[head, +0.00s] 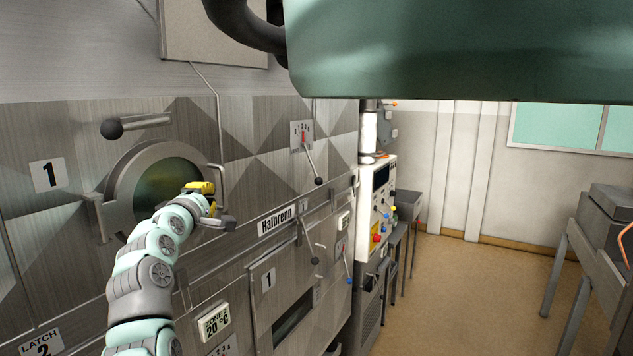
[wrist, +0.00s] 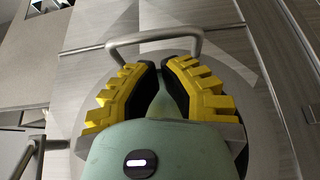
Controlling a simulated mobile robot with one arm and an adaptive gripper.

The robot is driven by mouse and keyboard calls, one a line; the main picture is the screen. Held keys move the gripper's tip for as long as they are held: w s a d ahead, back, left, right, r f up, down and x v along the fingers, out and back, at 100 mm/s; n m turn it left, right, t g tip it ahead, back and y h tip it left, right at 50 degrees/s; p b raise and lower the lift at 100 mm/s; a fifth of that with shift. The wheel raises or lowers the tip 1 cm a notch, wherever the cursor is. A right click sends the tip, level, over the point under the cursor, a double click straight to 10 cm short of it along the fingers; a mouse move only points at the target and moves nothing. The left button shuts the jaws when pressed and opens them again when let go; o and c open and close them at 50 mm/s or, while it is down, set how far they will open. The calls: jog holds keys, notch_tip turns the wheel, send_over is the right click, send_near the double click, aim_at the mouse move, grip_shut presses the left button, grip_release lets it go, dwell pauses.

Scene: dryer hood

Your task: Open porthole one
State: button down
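Porthole one (head: 150,183) is a round dark-glass window in a thick metal ring on the steel front, beside a plate marked 1 (head: 47,175). It appears closed. A bent metal handle (head: 219,177) is at its right edge; in the wrist view the handle (wrist: 155,37) curves across just beyond my fingertips. My gripper (head: 208,187), with yellow-backed fingers, is in front of the ring's right side, close to the handle. In the wrist view my gripper (wrist: 160,66) shows a gap between its dark pads, with nothing seen held. Whether a fingertip touches the handle is unclear.
A black-knobbed lever (head: 130,126) sticks out above the porthole. A dial lever (head: 312,162) and lower levers (head: 307,240) project to the right. A green hood (head: 460,50) hangs overhead. A control cabinet (head: 376,210) stands beyond.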

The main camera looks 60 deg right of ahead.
jog(key=p+x, duration=0.1)
jog(key=x, duration=0.3)
jog(key=shift+w+d+p, duration=0.1)
jog(key=shift+d+p, duration=0.2)
jog(key=shift+p, duration=0.1)
dwell(0.5)
